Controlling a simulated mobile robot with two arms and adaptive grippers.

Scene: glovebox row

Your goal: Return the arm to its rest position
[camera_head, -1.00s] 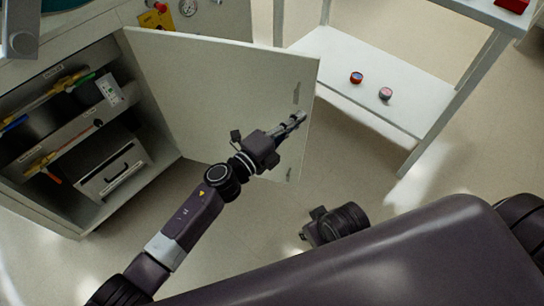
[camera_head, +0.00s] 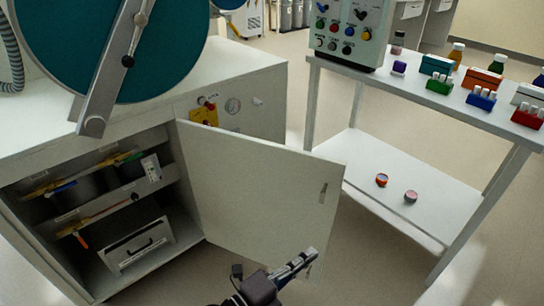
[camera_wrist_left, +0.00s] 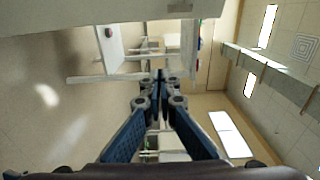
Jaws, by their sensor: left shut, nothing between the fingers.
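My left gripper (camera_head: 297,264) shows at the bottom of the head view, in front of the lower edge of the open cabinet door (camera_head: 262,200). Its fingers are together with nothing between them. In the left wrist view my left gripper (camera_wrist_left: 160,76) also shows its two blue-padded fingers meeting at the tips. Most of the left arm is below the head view's lower edge. My right gripper does not show in the current views.
The open cabinet (camera_head: 95,262) holds shelves with tools and a drawer box (camera_head: 137,245). A white two-level table (camera_head: 360,160) stands right, with two small round containers on its lower shelf and bottles and tube racks on top. Floor between is clear.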

